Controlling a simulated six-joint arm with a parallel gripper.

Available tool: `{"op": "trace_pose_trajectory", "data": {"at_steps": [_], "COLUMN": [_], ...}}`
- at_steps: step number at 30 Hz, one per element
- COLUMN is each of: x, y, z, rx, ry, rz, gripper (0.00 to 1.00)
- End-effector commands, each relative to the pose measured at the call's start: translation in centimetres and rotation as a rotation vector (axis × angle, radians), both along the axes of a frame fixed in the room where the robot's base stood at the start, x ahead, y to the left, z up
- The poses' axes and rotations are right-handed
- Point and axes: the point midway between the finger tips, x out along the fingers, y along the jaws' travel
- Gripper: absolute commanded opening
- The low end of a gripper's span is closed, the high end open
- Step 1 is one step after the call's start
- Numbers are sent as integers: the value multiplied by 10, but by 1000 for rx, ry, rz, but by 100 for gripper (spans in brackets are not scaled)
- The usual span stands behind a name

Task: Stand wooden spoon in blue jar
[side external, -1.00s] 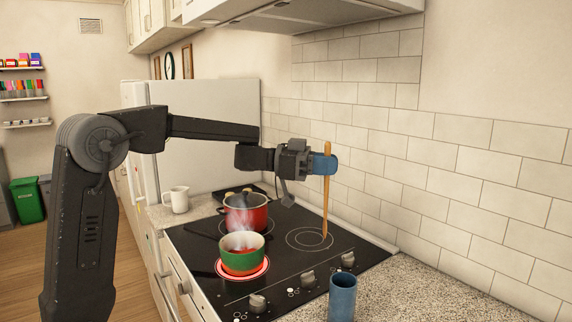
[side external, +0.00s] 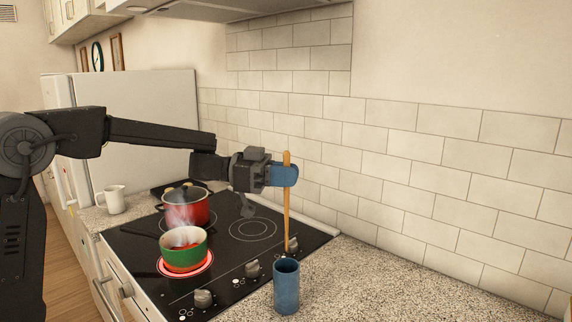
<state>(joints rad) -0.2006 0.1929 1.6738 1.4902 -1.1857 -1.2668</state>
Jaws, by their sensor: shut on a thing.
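My gripper (side external: 284,174), with blue fingertips, is shut on the wooden spoon (side external: 287,215). The spoon hangs upright, its top just above the fingers and its long part pointing down. Its lower end shows just above the rim of the blue jar in the picture, in front of a stove knob. I cannot tell from this one view whether it is straight over the mouth or behind it. The blue jar (side external: 286,292) stands upright and open on the granite counter, close to the stove's front right corner. The spoon is outside the jar.
A lidded red pot (side external: 182,208) stands on the black stove (side external: 228,268). A steaming green pot (side external: 184,255) sits on a glowing red burner left of the jar. A white mug (side external: 111,200) stands at the left. The granite counter (side external: 400,292) right of the jar is clear.

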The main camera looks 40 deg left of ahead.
Motion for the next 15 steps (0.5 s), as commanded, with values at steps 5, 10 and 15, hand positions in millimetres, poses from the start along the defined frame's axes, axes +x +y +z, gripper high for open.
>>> {"op": "trace_pose_trajectory", "data": {"at_steps": [5,10,15], "x": [0,0,0], "y": [0,0,0], "z": [-14,-28,-40], "rx": [-2,-1,-2], "ry": [1,2,2], "rz": [0,-1,0], "gripper": [0,0,0]}}
